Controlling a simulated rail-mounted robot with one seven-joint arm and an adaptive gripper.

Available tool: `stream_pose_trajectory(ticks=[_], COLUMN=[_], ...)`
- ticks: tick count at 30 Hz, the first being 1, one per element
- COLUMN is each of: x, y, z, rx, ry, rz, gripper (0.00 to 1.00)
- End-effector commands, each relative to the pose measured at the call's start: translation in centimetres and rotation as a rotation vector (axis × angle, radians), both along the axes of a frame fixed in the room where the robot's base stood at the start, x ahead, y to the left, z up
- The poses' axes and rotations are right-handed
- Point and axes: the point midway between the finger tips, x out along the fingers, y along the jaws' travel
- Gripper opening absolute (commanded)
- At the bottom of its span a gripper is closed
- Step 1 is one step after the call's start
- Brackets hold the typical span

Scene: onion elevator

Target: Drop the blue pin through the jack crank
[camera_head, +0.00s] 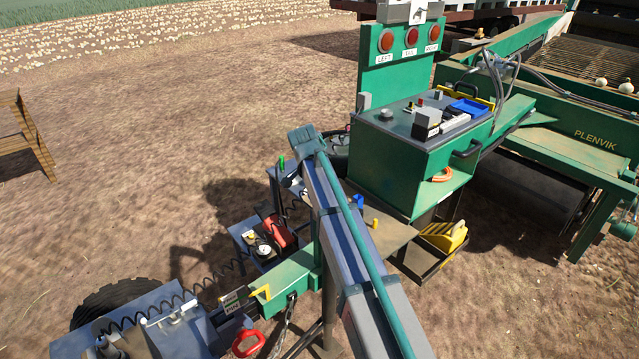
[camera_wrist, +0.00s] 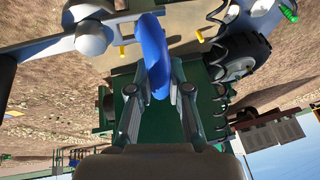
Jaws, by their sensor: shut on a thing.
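In the wrist view my gripper (camera_wrist: 160,92) has its two fingers closed around a blue pin (camera_wrist: 155,50). The pin's rounded blue body sticks out past the fingertips, over a tan surface. A grey rounded part with a bar (camera_wrist: 92,38) lies to the left of the pin, apart from it; I cannot tell whether it is the jack crank. In the head view my arm hides much of the middle, and my gripper cannot be made out. A small blue piece (camera_head: 358,201) shows right of the arm; I cannot tell whether it is the held pin.
A small yellow peg (camera_head: 375,223) stands on the brown plate (camera_head: 398,232). A green control cabinet (camera_head: 395,175) stands behind it. A yellow wedge (camera_head: 446,236) sits in a tray to the right. A red hook (camera_head: 248,343) and coiled cable (camera_head: 160,312) are at lower left.

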Motion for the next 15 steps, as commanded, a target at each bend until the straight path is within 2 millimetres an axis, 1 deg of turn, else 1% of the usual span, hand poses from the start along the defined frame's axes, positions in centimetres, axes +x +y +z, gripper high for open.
stream_pose_trajectory(ticks=[6, 7, 9, 12, 15], x=[0.01, 0.01, 0.01, 0.01, 0.01], y=[0.00, 0.00, 0.00, 0.00, -0.01], z=[0.04, 0.04, 0.04, 0.04, 0.03], rx=[0.001, 0.001, 0.001, 0.001, 0.001], ry=[-0.001, -0.001, -0.001, -0.001, -0.001], rz=[0.000, 0.000, 0.000, 0.000, 0.000], gripper=[0.00, 0.21, 0.33, 0.47, 0.47])
